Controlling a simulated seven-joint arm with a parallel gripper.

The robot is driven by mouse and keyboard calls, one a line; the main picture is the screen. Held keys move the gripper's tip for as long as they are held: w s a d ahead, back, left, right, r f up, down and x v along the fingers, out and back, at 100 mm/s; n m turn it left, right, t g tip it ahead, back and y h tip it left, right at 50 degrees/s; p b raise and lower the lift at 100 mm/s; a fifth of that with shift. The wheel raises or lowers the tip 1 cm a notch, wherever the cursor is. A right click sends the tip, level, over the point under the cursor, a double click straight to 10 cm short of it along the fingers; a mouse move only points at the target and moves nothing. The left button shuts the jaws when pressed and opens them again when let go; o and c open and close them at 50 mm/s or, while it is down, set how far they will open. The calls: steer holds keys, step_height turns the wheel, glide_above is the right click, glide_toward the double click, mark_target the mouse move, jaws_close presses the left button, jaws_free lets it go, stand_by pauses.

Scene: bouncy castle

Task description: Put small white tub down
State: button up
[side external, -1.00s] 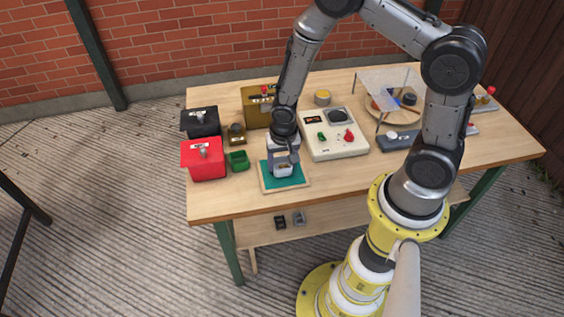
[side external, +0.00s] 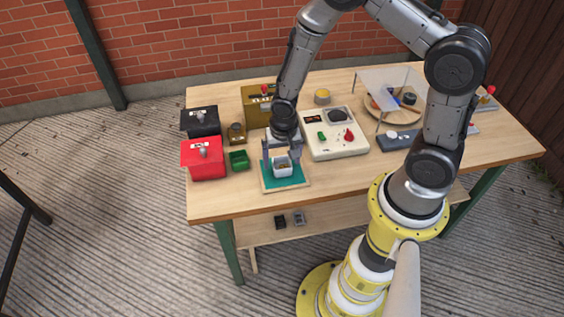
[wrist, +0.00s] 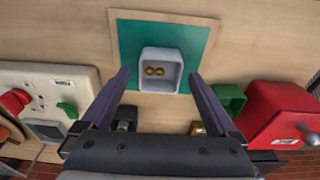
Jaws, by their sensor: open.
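The small white tub (side external: 282,168) stands upright on the teal mat (side external: 273,184) with a pale wooden border. In the wrist view the tub (wrist: 147,72) holds a couple of small gold round pieces (wrist: 154,71). My gripper (side external: 280,157) is open just above and behind the tub. In the wrist view the two fingers (wrist: 158,82) are spread apart, one on each side of the tub's near edge, with a gap on both sides. Nothing is held.
A green open bin (side external: 239,160) and a red box (side external: 204,158) stand left of the mat. A black box (side external: 201,122) and a brass-coloured box (side external: 258,108) are behind. A cream control panel (side external: 334,140) is close on the right. The table's front edge is bare.

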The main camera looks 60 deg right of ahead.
steer(key=s+a+r+n+t, duration=0.1)
steer(key=s+r+n, duration=0.15)
steer(key=r, duration=1.05)
steer(key=s+r+n+t, duration=0.2)
steer(key=s+r, duration=0.2)
steer(key=r, duration=0.8)
steer(key=s+a+r+n+t+y, duration=0.1)
steer(key=s+r+n, duration=0.3)
steer(key=s, duration=0.6)
step_height(320, 180, up, 2)
steer(key=shift+s+t, duration=0.3)
steer(key=shift+s, duration=0.1)
steer(key=shift+a+n, duration=0.1)
steer(key=shift+n, duration=0.15)
